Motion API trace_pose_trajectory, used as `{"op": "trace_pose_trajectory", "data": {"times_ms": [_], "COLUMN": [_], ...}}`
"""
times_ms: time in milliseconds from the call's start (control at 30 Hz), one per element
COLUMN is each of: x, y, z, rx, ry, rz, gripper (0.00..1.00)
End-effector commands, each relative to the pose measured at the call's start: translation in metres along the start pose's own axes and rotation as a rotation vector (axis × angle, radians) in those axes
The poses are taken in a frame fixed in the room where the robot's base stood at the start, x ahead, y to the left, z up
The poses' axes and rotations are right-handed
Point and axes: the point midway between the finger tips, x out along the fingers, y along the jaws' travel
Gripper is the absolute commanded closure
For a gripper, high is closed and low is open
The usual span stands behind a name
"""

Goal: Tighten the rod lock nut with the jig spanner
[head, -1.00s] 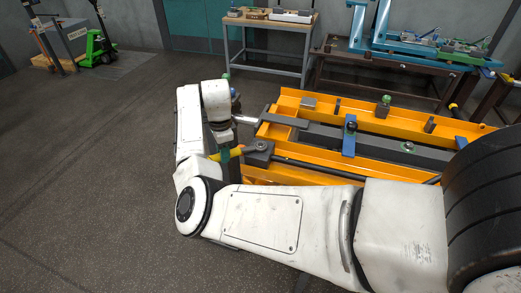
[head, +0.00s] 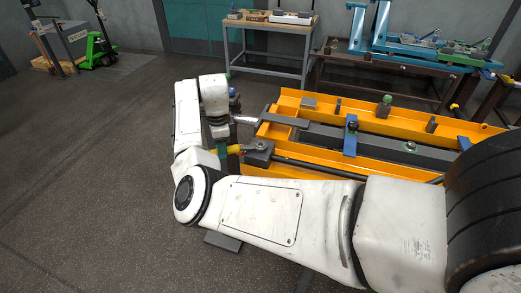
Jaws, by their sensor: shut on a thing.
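The jig spanner has a yellow handle (head: 236,149) and a dark head that meets the dark block at the left end of the orange jig (head: 290,97). The rod (head: 320,169) runs right from that block along the near side of the jig. A round, nut-like part (head: 261,146) sits on top of the block; I cannot tell whether it is the rod lock nut or part of the spanner. My gripper (head: 222,152) is shut on the spanner handle at the jig's left end. My wrist and arm hide part of the handle and the fingertips.
A green pallet truck (head: 98,48) is far left. The floor left of my arm is clear.

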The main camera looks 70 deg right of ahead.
Motion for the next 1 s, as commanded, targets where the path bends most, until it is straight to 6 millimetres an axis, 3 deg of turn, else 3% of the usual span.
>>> {"op": "trace_pose_trajectory", "data": {"times_ms": [1000], "x": [-0.0001], "y": [-0.0110], "z": [0.0003], "rx": [0.078], "ry": [-0.002], "rz": [-0.004], "gripper": [1.00]}}
